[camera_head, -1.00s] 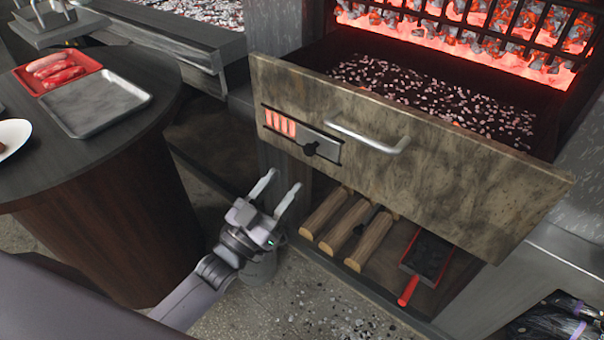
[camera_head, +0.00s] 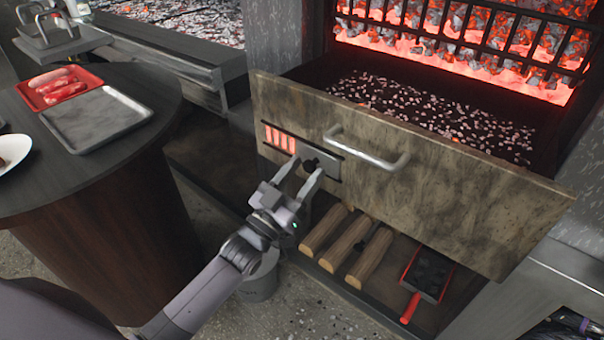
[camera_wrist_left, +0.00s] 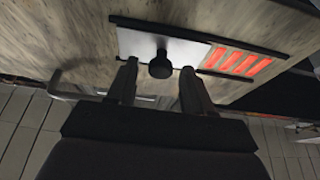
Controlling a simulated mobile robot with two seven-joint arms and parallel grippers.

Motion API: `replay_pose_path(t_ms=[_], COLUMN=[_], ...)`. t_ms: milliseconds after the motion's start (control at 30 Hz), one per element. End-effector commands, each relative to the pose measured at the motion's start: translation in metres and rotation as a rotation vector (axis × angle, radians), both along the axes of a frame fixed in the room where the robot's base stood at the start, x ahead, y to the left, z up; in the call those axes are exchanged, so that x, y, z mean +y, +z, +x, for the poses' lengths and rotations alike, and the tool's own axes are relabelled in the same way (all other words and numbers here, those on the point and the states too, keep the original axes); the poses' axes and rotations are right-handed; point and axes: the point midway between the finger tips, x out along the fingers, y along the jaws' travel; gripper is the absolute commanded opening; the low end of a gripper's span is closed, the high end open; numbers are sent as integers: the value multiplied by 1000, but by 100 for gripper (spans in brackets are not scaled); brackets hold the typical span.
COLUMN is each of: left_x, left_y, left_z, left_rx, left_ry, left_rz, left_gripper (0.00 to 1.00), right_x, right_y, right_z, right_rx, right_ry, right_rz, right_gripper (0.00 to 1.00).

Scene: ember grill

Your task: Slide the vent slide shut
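The vent slide (camera_head: 324,168) is a grey metal plate between two dark rails on the front of the open ash drawer (camera_head: 450,185). A dark round knob (camera_head: 310,164) stands out from it. Several glowing orange slots (camera_head: 280,140) show uncovered to the plate's left. My left gripper (camera_head: 307,172) is open at the knob, its fingertips on either side of it. In the left wrist view, the knob (camera_wrist_left: 160,66) sits between the two fingers (camera_wrist_left: 158,80), with gaps visible on both sides, and the slots (camera_wrist_left: 238,62) lie to the right. My right gripper is not in view.
A drawer handle (camera_head: 368,150) sticks out right of the slide. Split logs (camera_head: 345,245) and a red-handled shovel (camera_head: 425,275) lie on the shelf below. A round table (camera_head: 150,140) with trays stands at left. Hot coals glow behind the drawer.

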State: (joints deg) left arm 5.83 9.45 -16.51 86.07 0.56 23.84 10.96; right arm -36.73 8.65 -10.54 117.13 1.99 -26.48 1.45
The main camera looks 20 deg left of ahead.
Motion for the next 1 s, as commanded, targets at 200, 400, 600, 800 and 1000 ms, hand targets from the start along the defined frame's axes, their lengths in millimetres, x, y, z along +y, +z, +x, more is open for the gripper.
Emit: replay_pose_path(t_ms=[200, 400, 600, 800, 1000], left_x=[0, 12, 57, 91, 100], left_y=[0, -1, -3, -3, -1], left_z=[0, 4, 20, 33, 36], left_rx=[0, 0, 0, 1, 2], left_ry=[0, 1, 4, 2, 4], left_rz=[0, 3, 8, 4, 0], left_gripper=[0, 0, 0, 0, 0], right_x=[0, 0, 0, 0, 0], right_y=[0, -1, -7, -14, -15], right_z=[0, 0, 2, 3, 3], right_rx=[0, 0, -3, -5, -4], right_ry=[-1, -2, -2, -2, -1], right_rz=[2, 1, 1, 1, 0], right_gripper=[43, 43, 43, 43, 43])
